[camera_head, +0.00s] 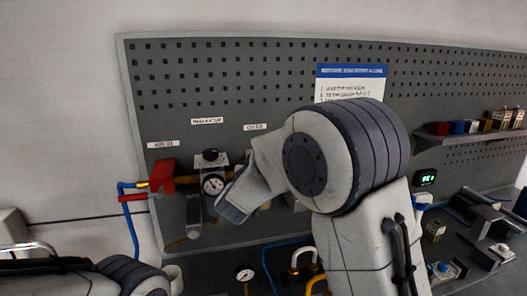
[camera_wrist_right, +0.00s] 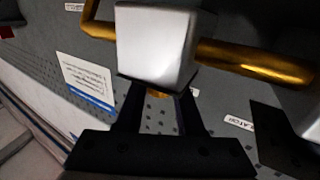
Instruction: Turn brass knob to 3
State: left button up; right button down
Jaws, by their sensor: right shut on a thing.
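In the right wrist view, a brass piece (camera_wrist_right: 158,95), which looks like the brass knob, shows as a small sliver under a silver block (camera_wrist_right: 155,45). The two dark fingers of my right gripper (camera_wrist_right: 158,108) are on either side of it, shut on it. Most of the knob and any numbers around it are hidden. A brass pipe (camera_wrist_right: 255,60) runs out of the block. In the head view my right arm covers the knob and the fingertips. My left gripper is out of view; only part of the left arm shows at bottom left.
On the pegboard (camera_head: 260,75) are a red valve (camera_head: 160,175), a regulator with a black knob (camera_head: 210,156) and a dial gauge (camera_head: 213,184), left of my right arm. A shelf (camera_head: 450,135) with small boxes is at right. Another gauge (camera_head: 245,274) is below.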

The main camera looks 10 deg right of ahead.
jog(key=shift+r+m+g+h+p, duration=0.1)
jog(key=shift+m+g+h+p, duration=0.95)
jog(key=shift+h, duration=0.65)
jog(key=shift+m, duration=0.35)
jog(key=c, duration=0.5)
grip_release()
jog(key=b+v, duration=0.4)
jog(key=v, duration=0.6)
jog(key=shift+s+a, duration=0.15)
jog(key=shift+a, duration=0.05)
